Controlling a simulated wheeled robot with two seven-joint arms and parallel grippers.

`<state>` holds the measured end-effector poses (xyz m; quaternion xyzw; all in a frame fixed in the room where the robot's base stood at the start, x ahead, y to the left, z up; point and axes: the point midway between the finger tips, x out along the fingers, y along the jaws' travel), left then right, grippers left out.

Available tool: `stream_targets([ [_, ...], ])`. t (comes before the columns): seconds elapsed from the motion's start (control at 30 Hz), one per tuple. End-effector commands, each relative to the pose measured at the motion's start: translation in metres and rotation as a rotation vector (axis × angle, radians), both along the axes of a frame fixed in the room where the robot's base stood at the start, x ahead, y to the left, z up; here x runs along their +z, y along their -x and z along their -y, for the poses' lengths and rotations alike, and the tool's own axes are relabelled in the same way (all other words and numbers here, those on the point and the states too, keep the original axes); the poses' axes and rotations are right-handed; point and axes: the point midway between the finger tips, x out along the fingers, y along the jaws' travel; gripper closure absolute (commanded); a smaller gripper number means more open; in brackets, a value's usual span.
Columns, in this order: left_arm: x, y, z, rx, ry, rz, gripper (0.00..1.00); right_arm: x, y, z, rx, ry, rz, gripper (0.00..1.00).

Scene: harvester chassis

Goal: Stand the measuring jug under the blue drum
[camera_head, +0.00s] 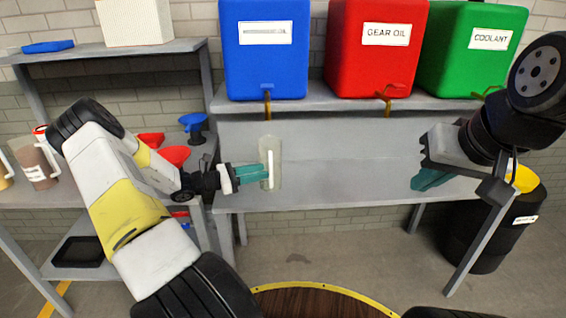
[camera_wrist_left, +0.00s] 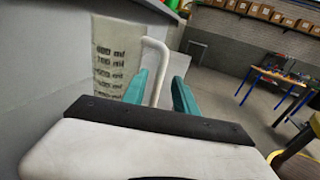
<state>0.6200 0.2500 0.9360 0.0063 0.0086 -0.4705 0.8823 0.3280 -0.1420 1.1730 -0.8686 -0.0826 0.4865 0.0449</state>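The blue drum (camera_head: 265,70) stands on the upper shelf. In the left wrist view, the jug (camera_wrist_left: 112,62) shows ml marks and the handle lies between the fingers. I cannot tell whether its base touches the bench. My right gripper (camera_head: 432,178) hangs at the right, seemingly empty; its finger gap is hidden.
A red gear oil drum (camera_head: 372,65) and green coolant drum (camera_head: 470,70) stand right of the blue one. The grey bench (camera_head: 340,185) is clear between my grippers. A black barrel (camera_head: 495,235) stands at right.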

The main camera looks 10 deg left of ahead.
Motion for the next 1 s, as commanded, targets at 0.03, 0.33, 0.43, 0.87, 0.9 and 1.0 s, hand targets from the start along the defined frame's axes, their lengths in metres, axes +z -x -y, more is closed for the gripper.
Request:
stream_targets([
  [0.03, 0.000, 0.005, -0.009, 0.003, -0.001, 0.000, 0.65, 0.000, 0.000, 0.000, 0.000, 0.000, 0.000, 1.00],
  [0.33, 0.002, 0.026, -0.037, -0.005, -0.005, 0.002, 0.65, 0.000, 0.000, 0.000, 0.000, 0.000, 0.000, 1.00],
  [0.43, 0.009, 0.029, -0.028, -0.045, -0.048, 0.011, 0.65, 0.000, 0.000, 0.000, 0.000, 0.000, 0.000, 1.00],
  [0.87, 0.101, 0.114, 0.091, -0.629, -0.798, 0.290, 0.65, 0.000, 0.000, 0.000, 0.000, 0.000, 0.000, 1.00],
  [0.9, 0.110, 0.125, 0.097, -0.682, -0.875, 0.334, 0.65, 0.000, 0.000, 0.000, 0.000, 0.000, 0.000, 1.00],
  [1.0, 0.134, 0.153, 0.109, -0.802, -1.062, 0.449, 0.65, 0.000, 0.000, 0.000, 0.000, 0.000, 0.000, 1.00],
])
